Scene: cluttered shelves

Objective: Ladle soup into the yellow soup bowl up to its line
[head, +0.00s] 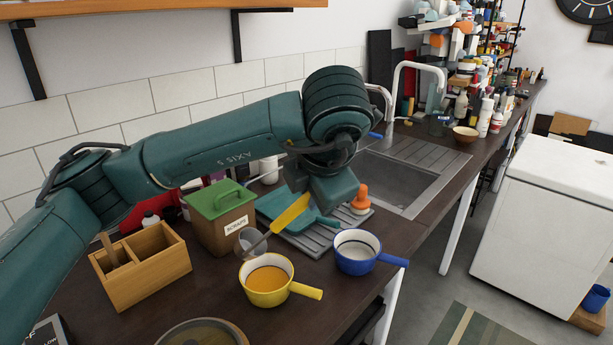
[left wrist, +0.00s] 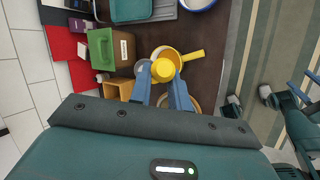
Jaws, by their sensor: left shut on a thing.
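The yellow soup bowl (head: 249,291) stands on the dark counter with its handle to the right. Orange soup (head: 267,279) lies inside it; I cannot make out the line. My left gripper (head: 311,208) is shut on the yellow handle of the ladle (head: 290,212). The ladle slants down to the left, and its greyish cup (head: 251,240) is above the bowl's back left rim. In the left wrist view, the handle end (left wrist: 163,69) sits between the fingers (left wrist: 162,78), with the yellow bowl (left wrist: 190,56) behind it.
A blue bowl (head: 357,266) stands to the right of the yellow one. A green-lidded scraps bin (head: 222,232) and a wooden box (head: 160,275) stand to the left. A round lidded thing (head: 203,334) is at the front edge. The sink (head: 400,180) lies behind right.

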